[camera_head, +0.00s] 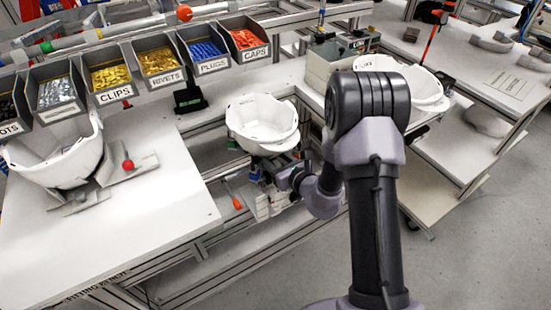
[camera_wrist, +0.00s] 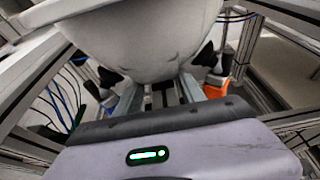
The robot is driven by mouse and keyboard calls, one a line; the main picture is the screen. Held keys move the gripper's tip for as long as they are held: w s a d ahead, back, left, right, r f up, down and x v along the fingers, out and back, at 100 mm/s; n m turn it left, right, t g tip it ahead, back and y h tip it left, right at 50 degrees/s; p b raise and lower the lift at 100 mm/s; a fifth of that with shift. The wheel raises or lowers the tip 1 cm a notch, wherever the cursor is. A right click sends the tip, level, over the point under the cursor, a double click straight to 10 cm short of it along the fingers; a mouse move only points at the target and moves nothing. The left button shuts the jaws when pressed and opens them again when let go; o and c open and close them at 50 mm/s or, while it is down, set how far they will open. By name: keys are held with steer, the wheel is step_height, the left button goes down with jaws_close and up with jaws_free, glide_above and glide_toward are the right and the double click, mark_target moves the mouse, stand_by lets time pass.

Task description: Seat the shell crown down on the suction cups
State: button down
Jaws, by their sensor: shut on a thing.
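A white helmet shell (camera_head: 262,122) sits open side up, crown down, over the fixture between the benches. Its rounded underside fills the top of the wrist view (camera_wrist: 145,40). My gripper (camera_head: 288,178) is low beside the shell's near side. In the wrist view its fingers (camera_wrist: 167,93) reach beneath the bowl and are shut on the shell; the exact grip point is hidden. Dark suction cups show at both sides of the bowl, the right one (camera_wrist: 204,54) and the left one (camera_wrist: 109,77). They look close to the shell; I cannot tell whether they touch it.
Another white shell (camera_head: 62,165) rests in a stand on the left bench (camera_head: 150,215). Labelled parts bins (camera_head: 160,62) line the back. More white shells (camera_head: 425,90) lie right, partly behind my arm. Metal rails (camera_wrist: 262,95) frame the fixture closely. Floor is clear at the lower right.

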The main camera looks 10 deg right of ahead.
steer(key=c, duration=0.6)
jaws_free()
steer(key=p+v, duration=0.7)
steer(key=v, duration=1)
steer(key=shift+s+p, duration=0.2)
steer(key=shift+p, duration=0.1)
